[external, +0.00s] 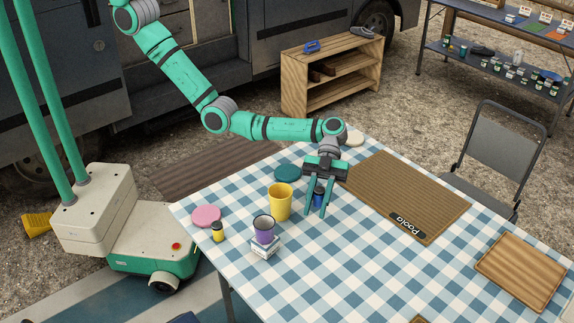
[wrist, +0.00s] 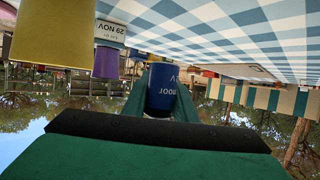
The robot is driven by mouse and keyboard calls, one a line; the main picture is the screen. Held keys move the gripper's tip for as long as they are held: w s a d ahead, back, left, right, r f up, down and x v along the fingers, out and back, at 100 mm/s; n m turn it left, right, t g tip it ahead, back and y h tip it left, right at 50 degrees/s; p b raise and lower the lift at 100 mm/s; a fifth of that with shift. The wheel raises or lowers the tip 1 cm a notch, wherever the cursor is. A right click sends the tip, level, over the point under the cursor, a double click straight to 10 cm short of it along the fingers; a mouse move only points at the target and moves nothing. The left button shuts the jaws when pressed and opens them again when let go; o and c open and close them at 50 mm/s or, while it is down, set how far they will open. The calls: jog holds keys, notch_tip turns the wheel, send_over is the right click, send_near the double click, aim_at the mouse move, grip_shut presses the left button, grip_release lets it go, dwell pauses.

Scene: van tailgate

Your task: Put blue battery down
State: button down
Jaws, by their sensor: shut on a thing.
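The blue battery (external: 318,196) stands upright between the fingers of my gripper (external: 316,205), at the checked tablecloth. In the wrist view, the blue battery (wrist: 162,88) shows between my two green fingers (wrist: 160,105), with white lettering on its side; that view is upside down. My gripper points downward and is shut on the battery. Whether the battery's base touches the cloth cannot be told. The checked table (external: 350,270) lies under it.
A yellow cup (external: 280,202) stands just left of my gripper, with a purple cup (external: 264,229) on a small white stack (external: 265,247). A yellow battery (external: 217,232), pink disc (external: 206,216) and teal disc (external: 288,173) lie nearby. A brown mat (external: 405,190) lies right.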

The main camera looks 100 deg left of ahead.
aim_at(314, 232)
jog(key=shift+f, duration=3.5)
jog(key=shift+f, duration=0.5)
jog(key=c, duration=1.4)
grip_release()
jog(key=shift+o, duration=0.2)
jog(key=shift+a, duration=0.1)
jog(key=v, duration=0.7)
jog(key=shift+a, duration=0.15)
jog(key=shift+r, duration=0.1)
